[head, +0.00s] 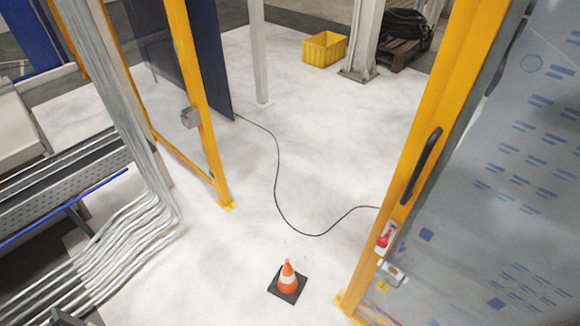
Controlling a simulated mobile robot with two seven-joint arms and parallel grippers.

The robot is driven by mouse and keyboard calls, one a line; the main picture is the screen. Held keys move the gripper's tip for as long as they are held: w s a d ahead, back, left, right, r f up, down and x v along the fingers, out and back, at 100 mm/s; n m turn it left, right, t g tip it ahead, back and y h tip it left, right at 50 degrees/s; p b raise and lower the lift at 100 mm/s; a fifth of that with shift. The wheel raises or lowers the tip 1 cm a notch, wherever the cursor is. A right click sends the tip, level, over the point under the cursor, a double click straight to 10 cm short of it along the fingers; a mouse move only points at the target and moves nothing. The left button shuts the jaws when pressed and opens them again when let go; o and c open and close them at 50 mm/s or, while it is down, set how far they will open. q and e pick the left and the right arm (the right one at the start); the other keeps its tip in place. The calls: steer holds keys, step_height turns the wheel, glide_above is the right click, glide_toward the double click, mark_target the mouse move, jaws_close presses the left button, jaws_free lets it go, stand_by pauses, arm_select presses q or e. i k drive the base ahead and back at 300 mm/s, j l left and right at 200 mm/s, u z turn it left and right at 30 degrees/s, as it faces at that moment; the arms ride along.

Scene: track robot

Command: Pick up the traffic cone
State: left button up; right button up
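The traffic cone (288,277) stands upright on the pale floor at the lower middle of the head view. It is orange with a white band and has a square black base (298,294). Nothing touches it, and its whole front is visible. I see neither my left nor my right gripper near the cone or clearly anywhere in the view.
Yellow posts stand left (205,110) and right (420,140) of the cone, the right one beside a translucent panel (530,170). A black cable (277,185) crosses the floor behind. Grey pipes (120,250) run at left. A yellow crate (324,50) stands farther back.

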mark_target(288, 285)
steer(key=i+j+z, duration=0.3)
steer(key=i+j, duration=0.15)
steer(key=i+j+z, duration=0.2)
steer(key=j, duration=0.15)
steer(key=i+j+z, duration=0.15)
steer(key=j, duration=0.15)
steer(key=i+j+z, duration=0.15)
steer(key=j, duration=0.2)
steer(key=i+j+z, duration=0.15)
steer(key=j, duration=0.2)
steer(key=i+j+z, duration=0.2)
steer(key=j, duration=0.15)
steer(key=i+j+z, duration=0.3)
steer(key=j, duration=0.2)
